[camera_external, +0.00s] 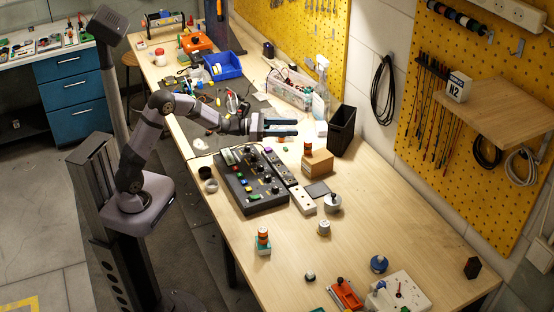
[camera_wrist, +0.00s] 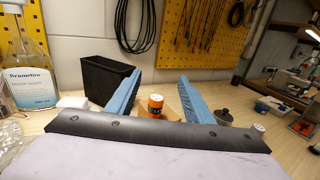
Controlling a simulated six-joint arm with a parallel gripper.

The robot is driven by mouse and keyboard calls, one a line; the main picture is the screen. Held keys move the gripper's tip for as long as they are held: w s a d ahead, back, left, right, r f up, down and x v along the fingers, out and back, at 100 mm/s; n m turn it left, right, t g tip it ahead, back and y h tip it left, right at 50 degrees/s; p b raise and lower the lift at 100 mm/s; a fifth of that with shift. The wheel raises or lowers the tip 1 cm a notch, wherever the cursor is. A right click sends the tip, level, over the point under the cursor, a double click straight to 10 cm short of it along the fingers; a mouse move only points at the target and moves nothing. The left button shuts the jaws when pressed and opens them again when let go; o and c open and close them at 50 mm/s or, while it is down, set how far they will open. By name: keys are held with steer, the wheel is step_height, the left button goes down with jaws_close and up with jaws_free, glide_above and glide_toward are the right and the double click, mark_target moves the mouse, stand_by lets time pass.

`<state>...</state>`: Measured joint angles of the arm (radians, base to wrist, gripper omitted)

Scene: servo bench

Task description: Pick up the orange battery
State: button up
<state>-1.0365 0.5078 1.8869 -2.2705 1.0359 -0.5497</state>
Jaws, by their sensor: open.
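My gripper (camera_external: 296,127) is open and empty above the bench; its two blue fingers also show in the wrist view (camera_wrist: 159,77). An orange cylinder with a dark band, apparently the battery (camera_external: 308,148), stands upright on a small cardboard box (camera_external: 317,164), just right of and below the fingertips in the external view. In the wrist view the orange battery (camera_wrist: 155,105) shows between the fingers, nearer the left one, apart from both. A second, similar orange cylinder (camera_external: 263,234) stands on a white and teal block nearer the camera.
A tall black bin (camera_external: 342,130) stands behind the box, near the wall. A black control panel (camera_external: 250,182) and a power strip (camera_external: 302,200) lie in front. A grey round knobbed object (camera_external: 332,203) is close by. A spray bottle (camera_wrist: 27,75) stands left in the wrist view.

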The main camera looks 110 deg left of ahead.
steer(key=p, duration=0.2)
glide_toward(308, 144)
steer(key=w+a+f, duration=0.2)
steer(key=x, duration=0.2)
steer(key=shift+w+a+r, duration=0.25)
steer(key=shift+a, duration=0.05)
steer(key=shift+p+x, duration=1)
steer(key=shift+x, duration=1.5)
steer(key=shift+c, duration=0.2)
jaws_close()
